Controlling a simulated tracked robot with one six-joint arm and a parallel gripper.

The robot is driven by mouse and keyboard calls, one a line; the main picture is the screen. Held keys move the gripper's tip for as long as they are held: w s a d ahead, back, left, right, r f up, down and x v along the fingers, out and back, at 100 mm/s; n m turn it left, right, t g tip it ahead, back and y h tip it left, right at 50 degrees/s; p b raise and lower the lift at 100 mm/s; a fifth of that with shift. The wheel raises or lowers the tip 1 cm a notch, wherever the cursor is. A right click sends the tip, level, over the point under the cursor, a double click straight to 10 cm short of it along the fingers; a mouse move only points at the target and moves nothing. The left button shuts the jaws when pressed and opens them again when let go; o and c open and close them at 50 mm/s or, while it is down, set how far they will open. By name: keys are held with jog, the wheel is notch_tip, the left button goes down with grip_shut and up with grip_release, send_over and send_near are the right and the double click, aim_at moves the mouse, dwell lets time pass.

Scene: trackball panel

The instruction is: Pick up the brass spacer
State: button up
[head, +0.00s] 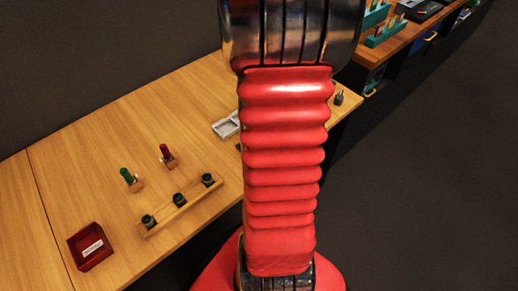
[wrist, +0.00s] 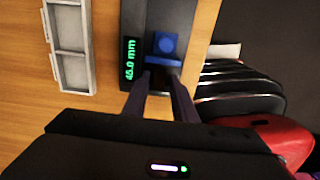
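I cannot make out the brass spacer in either view. In the wrist view my gripper (wrist: 162,75) has its two fingers apart, with a dark gap and nothing clear between them. The fingertips are over a dark measuring device (wrist: 181,18), beside its blue jaw-like part (wrist: 163,61). Its green display (wrist: 130,60) reads 46.0 mm. In the head view my red arm hides the gripper and the table under it.
A grey divided tray (wrist: 70,40) lies left of the device; it also shows in the head view (head: 222,127). A red box (head: 90,246), a green-handled tool (head: 128,177), a red-handled tool (head: 166,153) and a wooden rack (head: 182,207) stand on the table. Bare wood lies between.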

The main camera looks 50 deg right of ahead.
jog(key=shift+f, duration=0.65)
jog(key=shift+c, duration=0.5)
grip_shut()
